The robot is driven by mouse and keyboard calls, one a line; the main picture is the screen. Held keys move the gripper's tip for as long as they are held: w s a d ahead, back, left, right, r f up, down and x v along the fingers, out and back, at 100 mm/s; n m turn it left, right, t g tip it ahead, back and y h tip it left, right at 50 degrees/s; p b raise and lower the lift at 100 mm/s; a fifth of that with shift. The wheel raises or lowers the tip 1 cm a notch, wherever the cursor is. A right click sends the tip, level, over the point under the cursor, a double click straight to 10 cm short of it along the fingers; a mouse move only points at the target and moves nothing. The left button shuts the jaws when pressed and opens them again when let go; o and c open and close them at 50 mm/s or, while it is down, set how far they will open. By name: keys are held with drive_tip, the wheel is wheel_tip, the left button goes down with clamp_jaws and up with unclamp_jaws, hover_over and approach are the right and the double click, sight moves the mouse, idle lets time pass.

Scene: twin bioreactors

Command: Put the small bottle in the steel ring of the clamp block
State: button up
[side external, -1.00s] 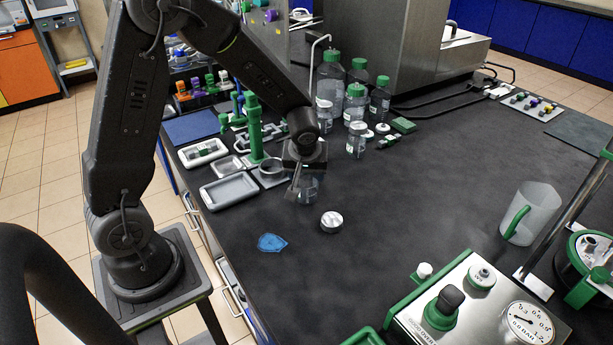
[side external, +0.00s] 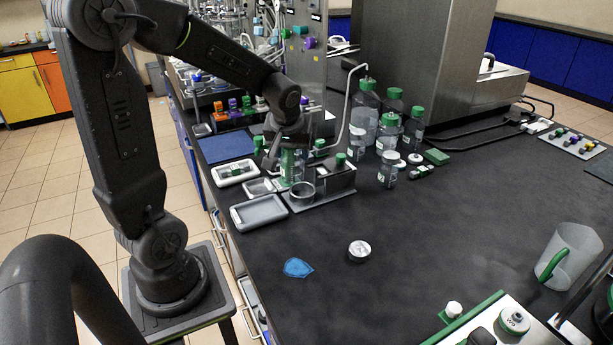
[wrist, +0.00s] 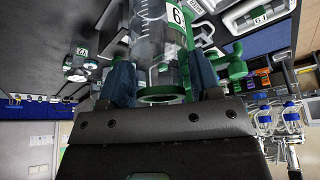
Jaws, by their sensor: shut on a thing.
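My gripper (side external: 286,150) is shut on the small clear bottle, its dark fingers on either side. In the wrist view the bottle (wrist: 150,48) shows graduation marks and a numbered label, between the blue-grey fingers of the gripper (wrist: 162,80). The steel ring (side external: 302,189) of the clamp block stands just below and slightly right of the gripper, over a grey base plate (side external: 325,199). The bottle looks above or behind the ring; I cannot tell exactly which.
Grey trays (side external: 258,213) lie left of the ring. Green-capped bottles (side external: 388,130) stand to the right, with a small bottle (side external: 388,170) in front.

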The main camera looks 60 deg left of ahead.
drive_tip(key=n+g, duration=0.1)
drive_tip(key=n, duration=0.1)
drive_tip(key=w+a+n, duration=0.1)
drive_tip(key=n, duration=0.2)
drive_tip(key=shift+w+a+g+y, duration=0.15)
drive_tip(key=shift+w+g+y, duration=0.05)
drive_tip(key=shift+g+y, duration=0.2)
drive_tip(key=w+a+f+n+g+h, duration=0.1)
drive_tip(key=f+n, duration=0.2)
drive_tip(key=n, duration=0.3)
drive_tip(key=w+f+n+g+h, duration=0.1)
drive_tip(key=f+n+g, duration=0.1)
drive_tip(key=n, duration=0.4)
drive_tip(key=w+a+f+n+g+h, duration=0.1)
drive_tip(key=f+n+g, duration=0.1)
drive_tip(key=f+n, duration=0.3)
drive_tip(key=shift+w+a+n, duration=0.2)
drive_tip(key=shift+a+n, duration=0.1)
drive_tip(key=shift+n, duration=0.2)
drive_tip(key=o, duration=1)
drive_tip(key=shift+f, duration=0.1)
drive_tip(key=shift+c, duration=0.2)
